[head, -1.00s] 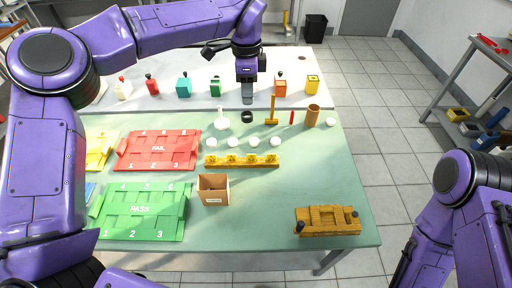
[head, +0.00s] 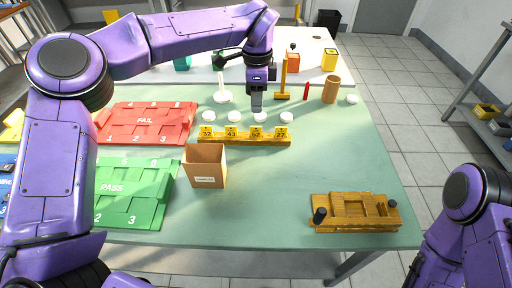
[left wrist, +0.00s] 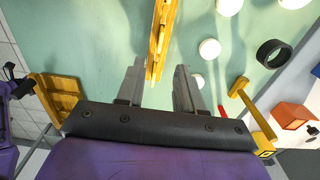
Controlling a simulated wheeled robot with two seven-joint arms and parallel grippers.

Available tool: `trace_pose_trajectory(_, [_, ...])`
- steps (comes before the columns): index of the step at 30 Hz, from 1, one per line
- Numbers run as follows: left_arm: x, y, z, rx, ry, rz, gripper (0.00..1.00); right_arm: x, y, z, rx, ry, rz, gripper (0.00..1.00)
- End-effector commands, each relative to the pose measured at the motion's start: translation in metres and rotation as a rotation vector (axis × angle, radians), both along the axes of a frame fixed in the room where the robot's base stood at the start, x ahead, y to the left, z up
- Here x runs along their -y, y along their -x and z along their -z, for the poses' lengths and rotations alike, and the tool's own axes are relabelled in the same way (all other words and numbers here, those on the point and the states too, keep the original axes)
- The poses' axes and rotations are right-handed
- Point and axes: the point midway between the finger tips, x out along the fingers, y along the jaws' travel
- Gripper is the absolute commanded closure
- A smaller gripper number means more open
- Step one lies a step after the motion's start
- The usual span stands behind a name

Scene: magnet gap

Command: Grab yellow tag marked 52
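Several yellow tags stand in a row on a yellow wooden rack (head: 245,141) in the middle of the green table. The yellow tag marked 52 (head: 256,132) appears third from the left. My left gripper (head: 256,108) is above and just behind the rack, close to that tag, pointing down. In the left wrist view its two fingers (left wrist: 160,75) are apart with nothing held between them. The rack (left wrist: 159,40) shows there as a narrow strip beyond the fingertips, and the tag numbers cannot be read. My right arm is at the lower right; its gripper is out of view.
White discs (head: 234,117) lie behind the rack. An open cardboard box (head: 205,168) stands in front of it. The red FAIL board (head: 145,122) and green PASS board (head: 125,195) lie left. A wooden fixture (head: 352,212) is front right. A brown cylinder (head: 331,90) stands behind.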

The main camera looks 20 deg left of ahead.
Motion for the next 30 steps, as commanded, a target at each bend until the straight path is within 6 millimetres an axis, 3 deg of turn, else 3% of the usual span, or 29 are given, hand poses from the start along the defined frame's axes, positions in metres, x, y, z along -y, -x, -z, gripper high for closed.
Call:
trace_pose_trajectory(1, [0.000, 0.000, 0.010, -0.001, 0.000, 0.001, 0.64, 0.000, 0.000, 0.006, 0.000, 0.000, 0.000, 0.00])
trace_pose_trajectory(18, [-0.003, 0.001, 0.098, -0.003, 0.000, 0.000, 0.64, 0.000, 0.000, -0.010, 0.001, 0.001, 0.000, 0.00])
trace_pose_trajectory(27, [-0.003, 0.000, 0.108, 0.000, 0.001, 0.000, 0.64, 0.000, 0.000, -0.009, 0.001, 0.001, 0.000, 0.00])
trace_pose_trajectory(30, [-0.003, 0.000, 0.107, 0.000, 0.001, 0.001, 0.96, 0.000, 0.000, -0.009, 0.001, 0.001, 0.000, 0.00])
